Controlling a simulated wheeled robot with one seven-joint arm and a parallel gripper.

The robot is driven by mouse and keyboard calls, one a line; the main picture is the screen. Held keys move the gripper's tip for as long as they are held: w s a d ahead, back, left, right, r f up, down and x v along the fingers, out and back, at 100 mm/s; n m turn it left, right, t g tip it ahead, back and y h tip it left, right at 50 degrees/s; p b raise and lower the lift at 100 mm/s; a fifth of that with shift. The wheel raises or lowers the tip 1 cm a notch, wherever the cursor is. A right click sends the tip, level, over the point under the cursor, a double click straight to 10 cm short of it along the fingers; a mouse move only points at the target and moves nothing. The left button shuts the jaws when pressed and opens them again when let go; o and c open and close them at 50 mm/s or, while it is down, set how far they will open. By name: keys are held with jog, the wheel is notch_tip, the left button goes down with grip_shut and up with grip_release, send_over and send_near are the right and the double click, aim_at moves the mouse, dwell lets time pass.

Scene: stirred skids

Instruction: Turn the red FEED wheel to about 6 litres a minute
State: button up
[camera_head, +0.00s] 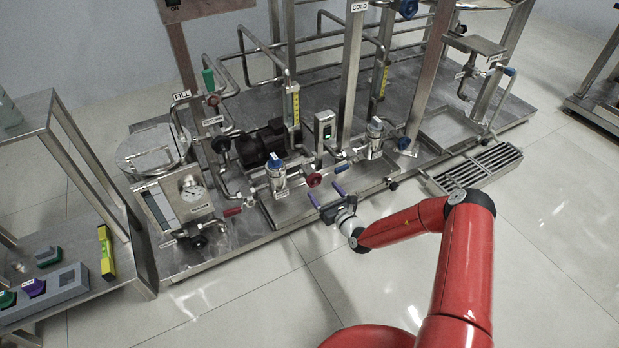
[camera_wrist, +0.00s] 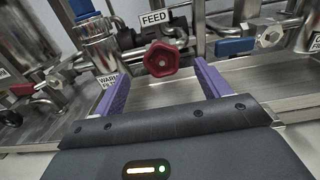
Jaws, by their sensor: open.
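The red FEED wheel (camera_wrist: 161,59) is in the wrist view, upper middle, on a steel pipe under a white FEED label (camera_wrist: 153,19). In the head view the red wheel (camera_head: 314,179) is small, near the front edge of the skid. My gripper (camera_wrist: 158,82) is open, with a purple finger on each side below the wheel. The wheel shows between and beyond the fingertips, and nothing is held. In the head view my gripper (camera_head: 325,196) is just in front of the wheel. A yellow-scaled flow gauge (camera_head: 293,108) stands behind; its reading is too small to tell.
A steel filter housing with a blue top (camera_head: 276,170) stands left of the wheel, and a blue lever handle (camera_wrist: 235,46) is close on its right. A red lever (camera_head: 232,212) is further left. A steel tray (camera_head: 290,208) lies below. The floor in front is clear.

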aim_at(314, 182)
jog(key=b+x, duration=0.1)
jog(key=x, duration=0.6)
jog(key=shift+w+a+f, duration=0.1)
jog(key=shift+w+a, duration=0.1)
jog(key=shift+w, duration=0.1)
jog(key=c, duration=1)
jog(key=shift+o, duration=0.2)
jog(key=shift+n, duration=0.3)
jog(key=n+p, duration=0.2)
jog(key=shift+s+a+n, duration=0.1)
jog(key=shift+n, duration=0.2)
jog(key=shift+f+n+p, duration=0.1)
jog(key=shift+n+p, duration=0.85)
jog(key=shift+n, duration=1.25)
